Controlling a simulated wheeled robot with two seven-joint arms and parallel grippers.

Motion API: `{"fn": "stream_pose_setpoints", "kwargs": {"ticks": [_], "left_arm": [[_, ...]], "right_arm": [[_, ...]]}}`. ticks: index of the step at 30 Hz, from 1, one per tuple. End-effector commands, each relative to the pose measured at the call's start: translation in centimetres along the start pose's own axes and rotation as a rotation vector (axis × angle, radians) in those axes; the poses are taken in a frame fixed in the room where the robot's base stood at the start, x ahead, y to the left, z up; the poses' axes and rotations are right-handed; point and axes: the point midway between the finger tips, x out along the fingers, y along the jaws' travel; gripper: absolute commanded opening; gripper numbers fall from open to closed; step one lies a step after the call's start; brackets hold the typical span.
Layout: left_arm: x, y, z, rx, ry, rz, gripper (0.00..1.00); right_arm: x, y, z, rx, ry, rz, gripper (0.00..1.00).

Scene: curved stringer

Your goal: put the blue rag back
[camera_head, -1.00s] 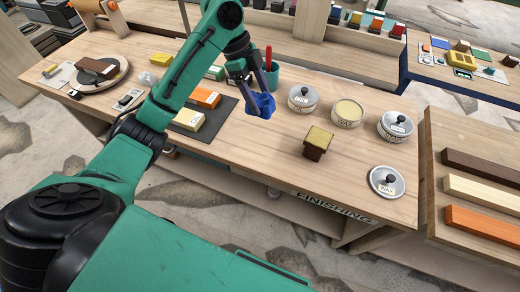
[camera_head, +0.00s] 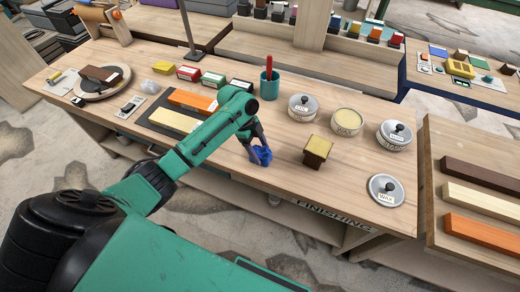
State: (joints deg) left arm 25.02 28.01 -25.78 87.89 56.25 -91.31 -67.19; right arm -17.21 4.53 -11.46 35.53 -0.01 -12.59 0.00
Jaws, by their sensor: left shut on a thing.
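The blue rag (camera_head: 262,156) is a small crumpled cloth near the front edge of the wooden bench (camera_head: 300,190). My left gripper (camera_head: 258,147) is shut on it from above. The rag is at or just above the bench top; I cannot tell if it touches. It is left of a dark block with a yellow top (camera_head: 317,151). My right gripper is not in view.
A teal cup with a red-handled tool (camera_head: 269,85) stands behind my gripper. Round tins (camera_head: 302,106) stand right of it, and a lid marked WAX (camera_head: 386,189) lies near the right corner. A dark mat (camera_head: 155,122) with blocks is at left.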

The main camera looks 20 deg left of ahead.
Motion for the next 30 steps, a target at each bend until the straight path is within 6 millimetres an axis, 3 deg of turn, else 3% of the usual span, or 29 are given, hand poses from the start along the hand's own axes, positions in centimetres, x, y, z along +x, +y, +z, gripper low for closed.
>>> {"fn": "stream_pose_setpoints", "kwargs": {"ticks": [3,4,6,16,27,30], "left_arm": [[0.1,0.0,0.1,-0.001,0.0,0.0,0.26],[0.1,0.0,0.1,-0.001,0.0,0.0,0.78],[0.1,0.0,0.0,-0.001,0.0,0.0,1.0],[-0.9,-0.1,0.1,-0.002,0.0,-0.002,1.0],[-10.0,-0.1,0.1,0.0,-0.001,-0.003,1.0],[-11.5,-0.1,0.0,-0.001,0.0,-0.001,1.0]], "right_arm": [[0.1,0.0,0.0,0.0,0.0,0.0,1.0],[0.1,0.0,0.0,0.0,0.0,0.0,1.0],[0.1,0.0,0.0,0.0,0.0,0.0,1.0],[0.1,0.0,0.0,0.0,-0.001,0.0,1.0],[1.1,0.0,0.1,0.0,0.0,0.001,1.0],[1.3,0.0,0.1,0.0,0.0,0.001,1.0]]}}
